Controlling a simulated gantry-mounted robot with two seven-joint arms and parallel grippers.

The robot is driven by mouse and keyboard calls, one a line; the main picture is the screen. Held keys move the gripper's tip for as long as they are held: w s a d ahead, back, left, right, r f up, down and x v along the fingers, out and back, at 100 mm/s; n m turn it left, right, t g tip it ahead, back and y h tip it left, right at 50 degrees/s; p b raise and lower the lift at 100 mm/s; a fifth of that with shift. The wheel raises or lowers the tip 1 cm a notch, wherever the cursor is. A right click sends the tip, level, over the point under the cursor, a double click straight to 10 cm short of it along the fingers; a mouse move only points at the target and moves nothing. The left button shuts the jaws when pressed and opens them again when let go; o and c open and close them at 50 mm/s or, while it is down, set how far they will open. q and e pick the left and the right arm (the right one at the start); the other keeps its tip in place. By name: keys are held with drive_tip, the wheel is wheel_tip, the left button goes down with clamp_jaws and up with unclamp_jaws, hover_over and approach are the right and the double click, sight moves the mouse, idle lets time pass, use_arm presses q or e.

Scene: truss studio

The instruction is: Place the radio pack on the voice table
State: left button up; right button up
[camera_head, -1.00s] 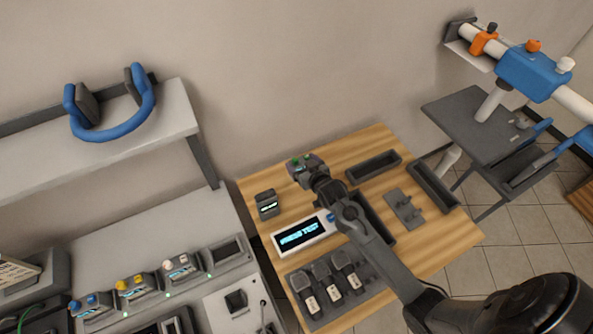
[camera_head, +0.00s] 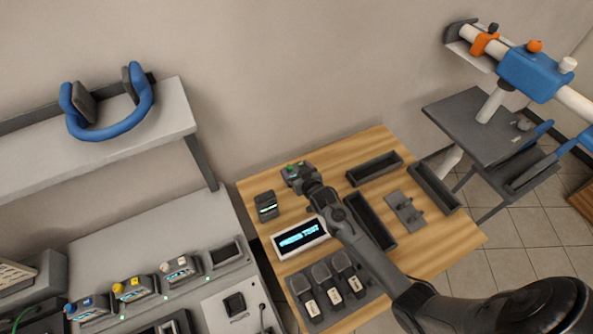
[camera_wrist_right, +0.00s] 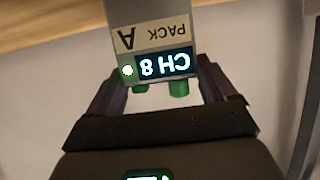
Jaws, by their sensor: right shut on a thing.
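The radio pack (camera_head: 296,171) has green knobs and is in my right gripper (camera_head: 304,181), over the back left part of the wooden table (camera_head: 330,164). In the right wrist view the pack (camera_wrist_right: 150,36) shows a label "PACK A" and a lit "CH 8" screen, upside down. The right gripper (camera_wrist_right: 165,92) is shut on it, with a finger on each side near the green knobs. I cannot tell the exact gap between pack and table. My left gripper is not in view.
A small dark device (camera_head: 266,206) with a lit screen stands left of the pack. A "PRESS TEST" display (camera_head: 299,238), a rack of dark units (camera_head: 328,287) and empty dark trays (camera_head: 374,168) occupy the table. Packs with coloured knobs (camera_head: 132,289) sit on the grey bench at left.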

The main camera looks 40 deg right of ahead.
drive_tip(key=o, duration=1.3)
drive_tip(key=shift+f, duration=0.1)
